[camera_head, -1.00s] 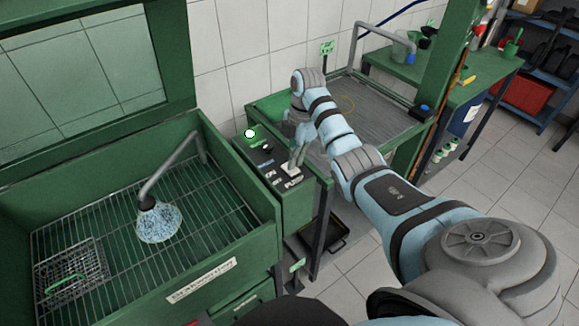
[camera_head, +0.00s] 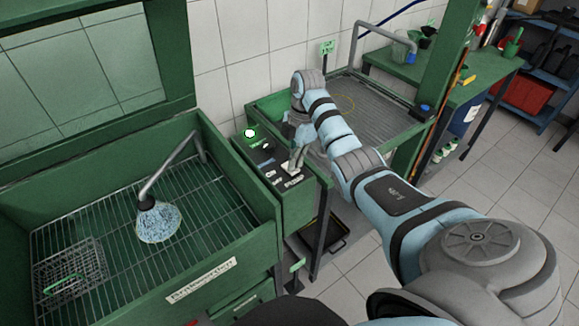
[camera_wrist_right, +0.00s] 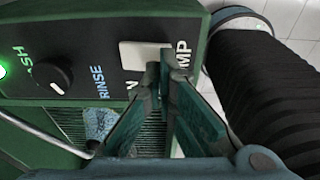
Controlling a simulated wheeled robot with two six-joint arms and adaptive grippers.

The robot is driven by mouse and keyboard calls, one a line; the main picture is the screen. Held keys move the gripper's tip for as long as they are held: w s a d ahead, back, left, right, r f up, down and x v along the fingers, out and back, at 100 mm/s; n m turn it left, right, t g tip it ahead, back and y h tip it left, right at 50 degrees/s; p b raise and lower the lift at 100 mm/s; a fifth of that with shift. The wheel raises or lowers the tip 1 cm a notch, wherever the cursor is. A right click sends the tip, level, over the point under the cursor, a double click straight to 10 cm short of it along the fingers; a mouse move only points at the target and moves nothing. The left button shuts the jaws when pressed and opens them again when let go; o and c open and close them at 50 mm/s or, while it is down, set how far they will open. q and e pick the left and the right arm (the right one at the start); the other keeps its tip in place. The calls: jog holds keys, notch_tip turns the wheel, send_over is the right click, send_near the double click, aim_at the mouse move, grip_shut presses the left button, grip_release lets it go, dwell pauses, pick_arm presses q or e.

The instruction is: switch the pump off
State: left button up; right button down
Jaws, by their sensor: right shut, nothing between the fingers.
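The green control box (camera_head: 296,207) stands between the wash basin and the sink bench. Its top carries the pump switch, whose white plate (camera_wrist_right: 139,54) lies beside the PUMP lettering in the wrist view. My right gripper (camera_wrist_right: 169,62) is shut and empty, with its fingertips at the right part of that plate, hiding the lever. In the head view the right gripper (camera_head: 295,160) points down at the box; I cannot tell whether it touches the switch. A bluish spray (camera_head: 158,222) shows under the nozzle (camera_head: 147,203). My left gripper is out of view.
A round lamp (camera_head: 249,133) glows near the dark WASH/RINSE knob (camera_wrist_right: 52,76). The basin (camera_head: 228,200) holds a wire basket (camera_head: 70,270) on its grid.

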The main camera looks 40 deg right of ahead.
jog(key=shift+f+b, duration=0.35)
jog(key=shift+f, duration=0.4)
jog(key=shift+r, duration=0.1)
notch_tip(320, 180, up, 7)
jog(key=p, duration=0.7)
jog(key=shift+r+p, duration=0.1)
jog(key=shift+p, duration=0.25)
